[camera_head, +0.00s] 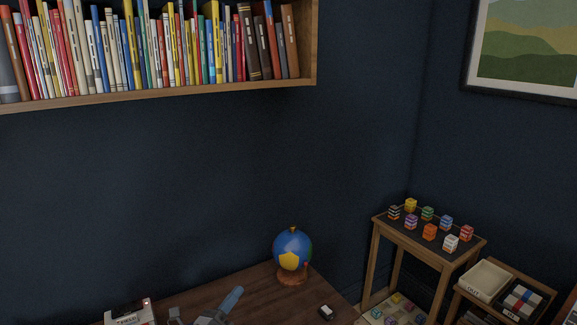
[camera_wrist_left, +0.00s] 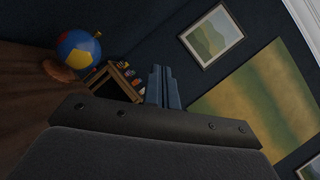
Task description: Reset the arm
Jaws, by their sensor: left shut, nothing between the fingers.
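My left gripper (camera_head: 233,299) shows at the bottom of the head view, low over the brown desk, pointing up and to the right. In the left wrist view its two blue-grey fingers (camera_wrist_left: 163,84) stand side by side, shut with nothing between them. Part of my arm is cut off by the lower edge of the head view. My right gripper is in neither view.
A globe (camera_head: 292,250) stands on the desk (camera_head: 262,290), right of my left gripper. A small dark-and-white object (camera_head: 327,312) lies nearby. A full bookshelf (camera_head: 200,92) hangs above. A small table (camera_head: 428,241) with several coloured cubes stands at right, beside bins (camera_head: 484,280).

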